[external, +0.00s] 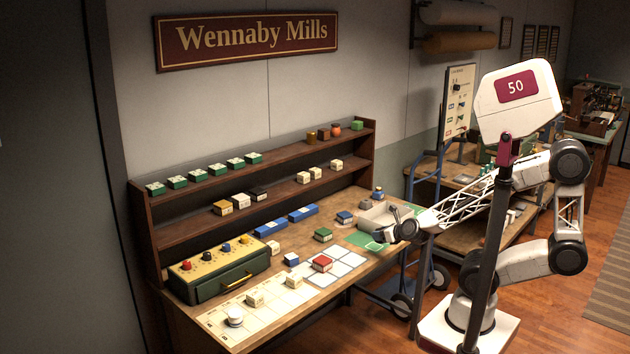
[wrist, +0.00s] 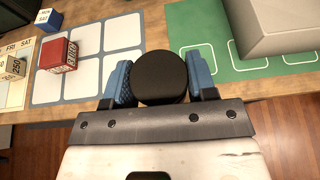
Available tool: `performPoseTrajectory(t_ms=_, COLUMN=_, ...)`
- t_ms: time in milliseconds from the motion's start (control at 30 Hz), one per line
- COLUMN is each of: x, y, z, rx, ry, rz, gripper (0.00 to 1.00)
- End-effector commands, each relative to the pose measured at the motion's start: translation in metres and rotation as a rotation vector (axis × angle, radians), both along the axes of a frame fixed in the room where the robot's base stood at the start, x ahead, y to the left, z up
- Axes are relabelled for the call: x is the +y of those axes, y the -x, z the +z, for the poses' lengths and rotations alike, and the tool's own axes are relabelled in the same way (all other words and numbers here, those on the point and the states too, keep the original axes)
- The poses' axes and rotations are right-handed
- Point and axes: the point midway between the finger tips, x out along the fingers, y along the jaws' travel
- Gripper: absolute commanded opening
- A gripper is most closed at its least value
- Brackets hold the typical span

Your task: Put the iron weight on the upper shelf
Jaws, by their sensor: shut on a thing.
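The iron weight (wrist: 162,78) is a dark, round, flat-topped piece in the wrist view. My gripper (wrist: 161,82) is shut on it, with a blue pad against each side. In the external view my gripper (external: 384,234) is over the right end of the workbench, by the green mat, and the weight is too small to make out there. The upper shelf (external: 287,151) is the top board of the brown rack at the back of the bench. It has several green boxes at its left and small jars and blocks at its right, with a bare stretch between.
The lower shelf (external: 278,191) holds small boxes. On the bench are a green drawer box (external: 221,283), a calendar sheet, a white grid with a red block (external: 322,263), and blue trays. A grey box (external: 376,219) stands near my gripper. A blue hand truck stands at right.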

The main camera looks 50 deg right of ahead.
Motion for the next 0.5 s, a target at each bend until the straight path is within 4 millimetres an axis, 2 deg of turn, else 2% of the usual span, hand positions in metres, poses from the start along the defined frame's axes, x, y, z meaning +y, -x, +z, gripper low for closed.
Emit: performPoseTrajectory(t_ms=500, x=0.000, y=-0.041, z=0.062, rx=0.010, ry=0.005, rz=-0.012, gripper=0.05)
